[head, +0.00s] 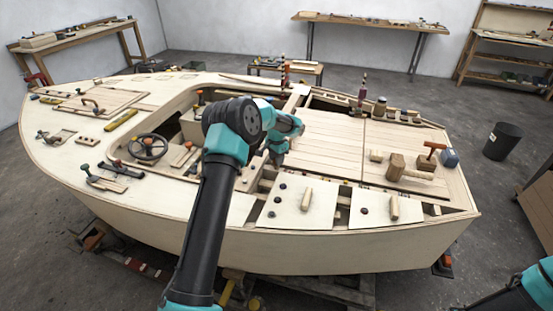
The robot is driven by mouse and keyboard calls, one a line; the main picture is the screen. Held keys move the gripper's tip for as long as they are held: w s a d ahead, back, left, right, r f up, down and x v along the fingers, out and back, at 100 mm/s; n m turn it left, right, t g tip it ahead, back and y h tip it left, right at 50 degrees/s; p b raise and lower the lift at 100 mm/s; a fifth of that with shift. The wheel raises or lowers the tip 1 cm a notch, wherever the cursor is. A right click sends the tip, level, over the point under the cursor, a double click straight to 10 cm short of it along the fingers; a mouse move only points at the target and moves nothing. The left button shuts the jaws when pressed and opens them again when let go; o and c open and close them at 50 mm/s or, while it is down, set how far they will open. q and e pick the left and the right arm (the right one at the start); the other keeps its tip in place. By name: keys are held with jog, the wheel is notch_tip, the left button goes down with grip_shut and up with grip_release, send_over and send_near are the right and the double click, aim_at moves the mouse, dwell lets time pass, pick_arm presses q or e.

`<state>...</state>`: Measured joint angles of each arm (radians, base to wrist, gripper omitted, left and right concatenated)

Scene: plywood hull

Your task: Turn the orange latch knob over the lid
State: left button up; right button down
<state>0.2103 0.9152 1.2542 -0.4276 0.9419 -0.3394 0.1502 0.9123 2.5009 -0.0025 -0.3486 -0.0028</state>
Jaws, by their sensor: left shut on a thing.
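My left gripper (276,158) points down over the middle of the plywood hull, just left of the slatted deck panels. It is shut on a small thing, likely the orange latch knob. The fingers and wrist hide that thing, and its turn angle cannot be told. Two pale lids, the left lid (293,216) and the right lid (378,218), lie on the near side deck, each with a wooden handle and small dark knobs. I cannot tell which lid the latch belongs to. My right arm shows only at the lower right corner; its gripper is out of view.
An orange-brown T-handle (434,147) stands at the right of the deck beside wooden blocks (396,166) and a blue block (449,158). A steering wheel (148,147) and small tools lie on the left deck. A black bin (502,142) stands on the floor.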

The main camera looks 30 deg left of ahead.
pick_arm(q)
jog(key=shift+m, duration=1.6)
jog(key=o, duration=0.9)
jog(key=shift+r, duration=0.15)
notch_tip(320, 180, up, 17)
jog(key=shift+r, duration=0.1)
